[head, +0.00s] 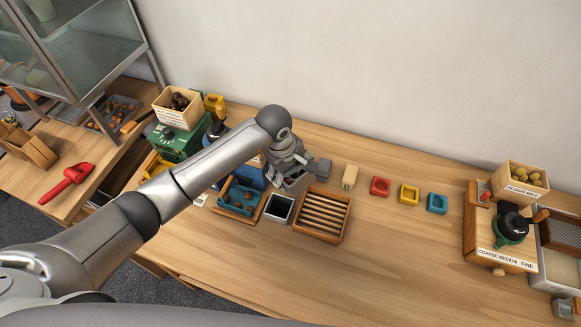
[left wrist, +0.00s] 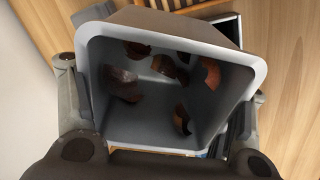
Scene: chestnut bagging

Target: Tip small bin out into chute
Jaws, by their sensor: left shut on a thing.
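The small bin (left wrist: 190,25) is grey with a wide flared rim. It fills the left wrist view, its mouth facing the camera, with several brown chestnut pieces (left wrist: 125,85) inside. My left gripper (head: 303,172) is shut on the bin, with a finger at each side. In the head view the bin is mostly hidden by the gripper. Just below the gripper stands a square box with a dark opening (head: 279,209); I cannot tell for certain that it is the chute. Its dark opening also shows behind the bin in the left wrist view (left wrist: 222,30). My right gripper is not in view.
A green machine (head: 178,141) stands behind. Red (head: 380,187), yellow (head: 408,194) and blue (head: 437,203) blocks line the back. The front table is clear.

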